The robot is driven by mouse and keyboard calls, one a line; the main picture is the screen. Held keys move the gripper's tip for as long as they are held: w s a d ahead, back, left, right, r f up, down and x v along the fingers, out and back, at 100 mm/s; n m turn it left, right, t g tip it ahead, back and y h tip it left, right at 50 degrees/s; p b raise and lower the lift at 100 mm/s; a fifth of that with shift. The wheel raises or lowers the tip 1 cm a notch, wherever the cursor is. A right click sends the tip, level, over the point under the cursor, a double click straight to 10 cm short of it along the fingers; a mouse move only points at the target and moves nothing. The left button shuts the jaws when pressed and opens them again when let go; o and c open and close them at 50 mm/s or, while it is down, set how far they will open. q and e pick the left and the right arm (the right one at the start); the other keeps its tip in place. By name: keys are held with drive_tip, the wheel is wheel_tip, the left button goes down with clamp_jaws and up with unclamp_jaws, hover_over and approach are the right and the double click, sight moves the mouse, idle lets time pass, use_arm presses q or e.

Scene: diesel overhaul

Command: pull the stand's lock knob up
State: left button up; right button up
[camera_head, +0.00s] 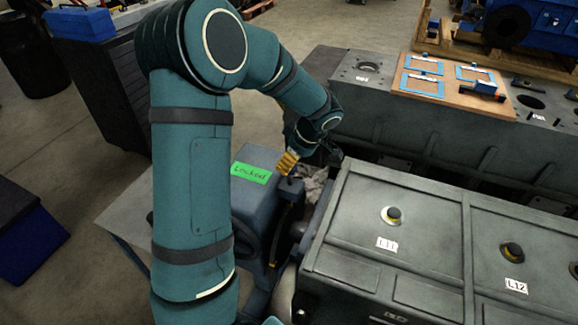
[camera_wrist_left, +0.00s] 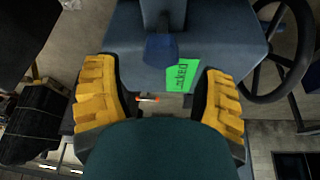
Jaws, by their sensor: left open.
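The stand (camera_head: 258,198) is a blue-grey housing with a green label (camera_head: 251,173) reading "Locked"; the label also shows in the left wrist view (camera_wrist_left: 180,75). A dark blue knob (camera_wrist_left: 161,48), which looks like the lock knob, is on a short stem in the upper middle of the left wrist view. In the head view a dark blue piece (camera_head: 291,188) shows just below my left gripper (camera_head: 288,162). The yellow fingers of my left gripper (camera_wrist_left: 160,98) are open and wide apart. The knob lies beyond and above the gap between them, not gripped. My right gripper is not in view.
A large grey engine block (camera_head: 430,245) with caps marked L11 and L12 stands close to the right of the stand. A handwheel (camera_wrist_left: 283,50) sits beside the stand. Another grey block (camera_head: 440,135) carries a wooden board with blue frames behind.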

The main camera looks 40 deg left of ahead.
sight(290, 174)
use_arm(q)
drive_tip(key=shift+x, duration=1.75)
clamp_jaws()
